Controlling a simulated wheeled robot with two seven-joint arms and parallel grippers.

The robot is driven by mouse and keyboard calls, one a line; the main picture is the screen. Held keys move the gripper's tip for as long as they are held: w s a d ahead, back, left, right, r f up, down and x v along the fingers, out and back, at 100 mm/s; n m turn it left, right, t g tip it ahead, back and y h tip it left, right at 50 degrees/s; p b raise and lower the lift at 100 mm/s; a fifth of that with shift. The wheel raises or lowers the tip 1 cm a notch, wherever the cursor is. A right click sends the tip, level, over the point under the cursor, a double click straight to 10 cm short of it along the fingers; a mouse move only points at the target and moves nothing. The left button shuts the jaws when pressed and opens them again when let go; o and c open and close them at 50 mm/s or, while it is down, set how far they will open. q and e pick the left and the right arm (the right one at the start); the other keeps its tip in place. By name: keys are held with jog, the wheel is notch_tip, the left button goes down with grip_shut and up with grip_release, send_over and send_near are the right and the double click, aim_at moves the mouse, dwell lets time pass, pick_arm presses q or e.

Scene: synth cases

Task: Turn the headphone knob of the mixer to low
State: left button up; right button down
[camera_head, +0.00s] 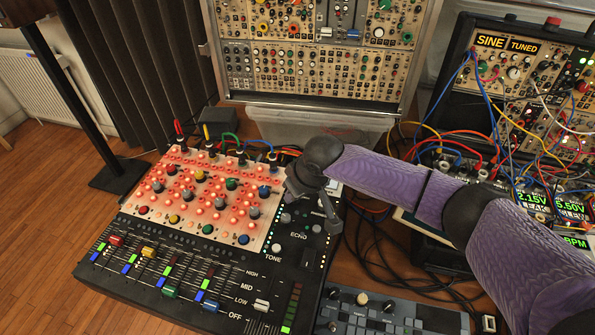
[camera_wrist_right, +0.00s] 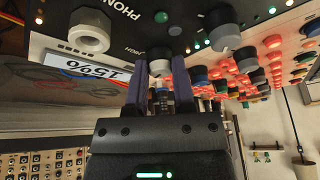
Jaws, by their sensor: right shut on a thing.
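The mixer (camera_head: 225,262) is a black panel with a lit orange-red knob section, sliders along the front and TONE and ECHO labels. My right gripper (camera_head: 328,218) is at the mixer's right edge, above the ECHO label. A partly visible "PHON" label and a "HIGH" label are close to this knob. My left gripper is out of view.
A grey-white knob (camera_wrist_right: 88,30) and another large knob (camera_wrist_right: 222,32) stand close to the fingers. A rack of modules (camera_head: 315,65) stands behind. Patch cables (camera_head: 440,150) and a lit module case (camera_head: 530,75) crowd the right. A grey pad device (camera_head: 390,315) lies in front.

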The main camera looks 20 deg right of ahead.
jog(key=n+y, duration=0.1)
jog(key=n, duration=0.1)
jog(key=shift+w+n, duration=0.1)
jog(key=shift+n, duration=0.3)
jog(key=shift+n+g, duration=0.3)
jog(key=shift+n, duration=0.1)
jog(key=shift+d+f+n+g+y+b, duration=0.1)
jog(key=shift+n+g+y+b, duration=0.35)
jog(key=shift+n, duration=0.75)
jog(key=shift+n+g+y+b, duration=0.25)
jog(key=shift+n+b, duration=0.25)
jog(key=shift+n, duration=0.4)
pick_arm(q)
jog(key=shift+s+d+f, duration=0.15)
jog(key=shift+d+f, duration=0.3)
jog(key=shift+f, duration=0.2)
pick_arm(e)
jog(key=shift+n, duration=0.6)
pick_arm(q)
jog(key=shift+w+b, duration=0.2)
jog(key=shift+b, duration=0.1)
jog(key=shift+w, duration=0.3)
pick_arm(e)
jog(key=shift+w, duration=0.1)
jog(key=shift+c, duration=2.3)
grip_release()
